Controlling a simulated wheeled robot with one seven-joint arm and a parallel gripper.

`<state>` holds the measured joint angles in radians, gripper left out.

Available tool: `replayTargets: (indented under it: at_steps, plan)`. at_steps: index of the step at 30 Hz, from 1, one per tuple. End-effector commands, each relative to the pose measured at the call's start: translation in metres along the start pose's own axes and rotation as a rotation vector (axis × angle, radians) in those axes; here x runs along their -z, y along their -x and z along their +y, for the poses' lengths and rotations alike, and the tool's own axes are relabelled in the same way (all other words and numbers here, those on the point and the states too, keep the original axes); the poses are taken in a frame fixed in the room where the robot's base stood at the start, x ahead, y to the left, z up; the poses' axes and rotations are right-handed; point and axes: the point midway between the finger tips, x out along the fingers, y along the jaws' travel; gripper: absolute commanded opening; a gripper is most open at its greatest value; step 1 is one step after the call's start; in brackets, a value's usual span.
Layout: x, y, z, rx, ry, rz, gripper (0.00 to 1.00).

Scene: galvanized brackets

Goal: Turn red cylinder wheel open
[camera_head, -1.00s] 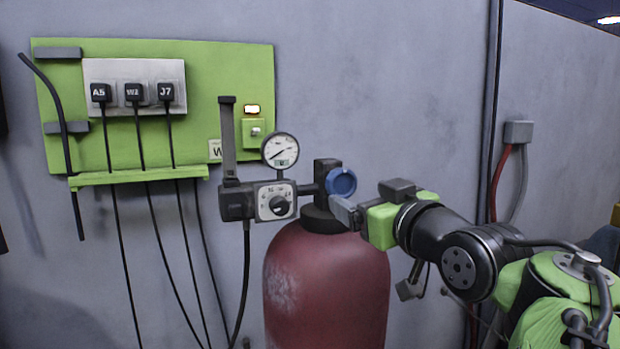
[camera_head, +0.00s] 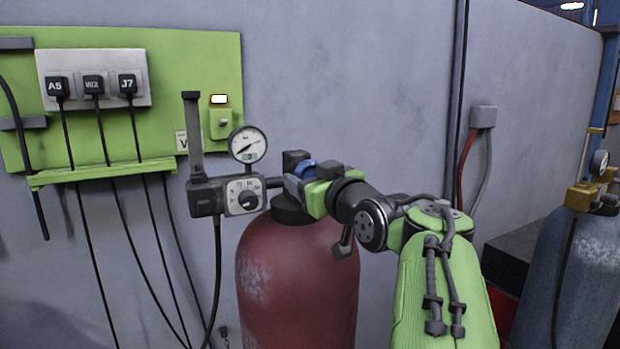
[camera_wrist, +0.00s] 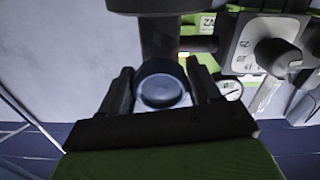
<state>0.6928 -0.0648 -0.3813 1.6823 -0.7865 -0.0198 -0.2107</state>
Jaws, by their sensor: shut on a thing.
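The red cylinder (camera_head: 296,285) stands upright in front of the wall, with a dark valve on top. Its blue wheel (camera_head: 304,168) is mostly hidden behind my gripper (camera_head: 300,183) in the head view. In the wrist view the round wheel (camera_wrist: 161,86) sits between the two dark fingers of my gripper (camera_wrist: 160,92), which is shut on it. A round gauge (camera_head: 248,144) and a regulator box with a black knob (camera_head: 249,199) are joined to the left of the valve.
A green wall panel (camera_head: 205,105) with several labelled plugs and hanging cables is at the left. A blue-grey cylinder (camera_head: 568,270) with a brass valve stands at the right. A grey wall box (camera_head: 483,117) has red and grey cables.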

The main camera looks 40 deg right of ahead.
Motion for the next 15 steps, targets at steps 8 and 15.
replayTargets:
  at_steps: [8, 15]
  plan:
    - [-0.0009, -0.0002, -0.0004, 0.001, 0.02, 0.0, 0.32]
    - [-0.003, -0.0002, -0.0001, 0.001, 0.128, 0.002, 0.31]
